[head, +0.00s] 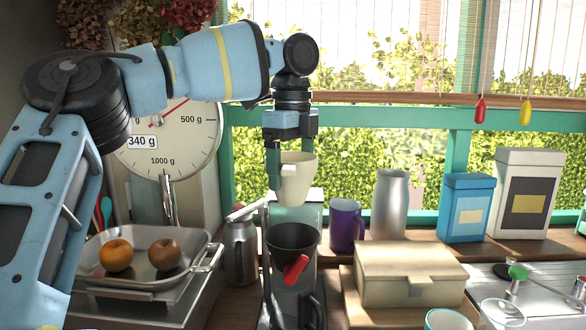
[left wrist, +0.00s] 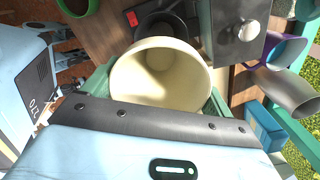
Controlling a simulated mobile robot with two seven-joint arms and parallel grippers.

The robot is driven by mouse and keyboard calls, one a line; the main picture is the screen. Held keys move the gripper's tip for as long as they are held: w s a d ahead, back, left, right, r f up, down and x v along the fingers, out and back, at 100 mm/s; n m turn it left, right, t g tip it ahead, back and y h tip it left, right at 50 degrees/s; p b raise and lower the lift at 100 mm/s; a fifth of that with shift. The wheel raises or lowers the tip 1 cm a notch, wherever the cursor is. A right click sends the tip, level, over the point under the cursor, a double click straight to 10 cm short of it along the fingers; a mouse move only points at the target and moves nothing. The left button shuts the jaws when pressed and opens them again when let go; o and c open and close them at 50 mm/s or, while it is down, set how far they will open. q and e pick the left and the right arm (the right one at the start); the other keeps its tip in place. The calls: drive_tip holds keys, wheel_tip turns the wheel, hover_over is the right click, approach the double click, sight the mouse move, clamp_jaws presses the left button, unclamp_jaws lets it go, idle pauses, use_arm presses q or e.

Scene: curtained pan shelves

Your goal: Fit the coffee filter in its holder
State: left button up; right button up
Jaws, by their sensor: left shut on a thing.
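The cream coffee filter (head: 298,190) is held upright in my left gripper (head: 286,165), whose green fingers are shut on it. In the left wrist view I look down into the open, empty filter (left wrist: 160,70) between the fingers. The dark cone-shaped holder (head: 292,238) with a red handle stands below it. A clear gap separates the filter's bottom from the holder's rim in the head view. In the left wrist view the black holder (left wrist: 168,22) is partly hidden behind the filter. My right gripper is not in view.
A scale with a tray (head: 140,285) of two fruits stands left. A steel flask (head: 240,252) is left of the holder; a purple mug (head: 345,226) and metal vase (head: 390,205) are behind right. A beige box (head: 408,275) sits right, near a green-rimmed cup (head: 447,320).

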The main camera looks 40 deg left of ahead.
sight(293, 194)
use_arm(q)
drive_tip(key=shift+w+f, duration=0.15)
drive_tip(key=shift+f, duration=0.15)
drive_tip(key=shift+f+b, duration=0.45)
drive_tip(key=shift+f, duration=1.6)
drive_tip(key=shift+f, duration=0.1)
drive_tip(key=shift+f, duration=0.2)
